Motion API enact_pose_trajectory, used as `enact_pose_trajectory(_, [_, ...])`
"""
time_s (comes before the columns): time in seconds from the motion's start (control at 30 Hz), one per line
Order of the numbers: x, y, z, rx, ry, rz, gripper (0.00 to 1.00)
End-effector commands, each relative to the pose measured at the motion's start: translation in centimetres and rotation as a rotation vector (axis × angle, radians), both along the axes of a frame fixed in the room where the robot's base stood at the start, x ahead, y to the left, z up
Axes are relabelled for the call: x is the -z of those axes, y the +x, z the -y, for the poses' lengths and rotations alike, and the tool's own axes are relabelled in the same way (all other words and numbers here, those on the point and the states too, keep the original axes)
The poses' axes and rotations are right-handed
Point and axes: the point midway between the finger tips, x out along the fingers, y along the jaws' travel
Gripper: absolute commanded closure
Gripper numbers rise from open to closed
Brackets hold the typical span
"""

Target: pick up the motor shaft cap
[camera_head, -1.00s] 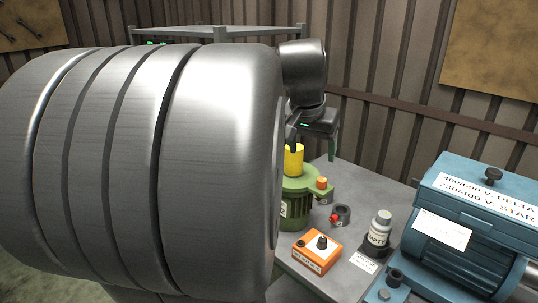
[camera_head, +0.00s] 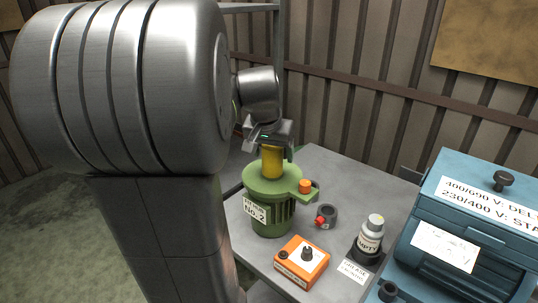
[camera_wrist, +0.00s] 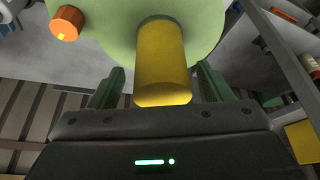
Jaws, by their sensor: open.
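The yellow cylindrical motor shaft cap (camera_head: 272,162) stands upright on top of a green motor (camera_head: 271,212) labelled No. 2. In the wrist view the yellow cap (camera_wrist: 161,62) lies between my two green fingers, with a visible gap on each side. My gripper (camera_head: 272,150) is open at the cap's upper end, and its body hides the cap's top in the head view. It also shows in the wrist view (camera_wrist: 160,88), with the fingers on either side of the cap and not visibly touching it.
An orange knob (camera_head: 305,186) sticks out beside the green motor. A large blue motor (camera_head: 470,235) stands at the right.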

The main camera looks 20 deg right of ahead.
Motion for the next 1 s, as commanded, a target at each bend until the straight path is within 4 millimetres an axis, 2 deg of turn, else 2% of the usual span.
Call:
enact_pose_trajectory(0.1, [1.8,0.5,0.3,0.001,0.001,-0.004,0.27])
enact_pose_trajectory(0.2, [2.6,0.8,0.5,0.001,0.001,-0.003,0.27])
enact_pose_trajectory(0.47, [2.8,0.9,0.5,0.001,0.000,0.000,0.27])
enact_pose_trajectory(0.7, [2.8,0.9,0.5,0.001,0.000,0.000,0.73])
enact_pose_trajectory(0.73, [2.8,0.9,0.5,0.001,0.000,0.000,0.76])
enact_pose_trajectory(1.0, [2.5,0.9,0.5,0.001,0.000,0.002,0.76])
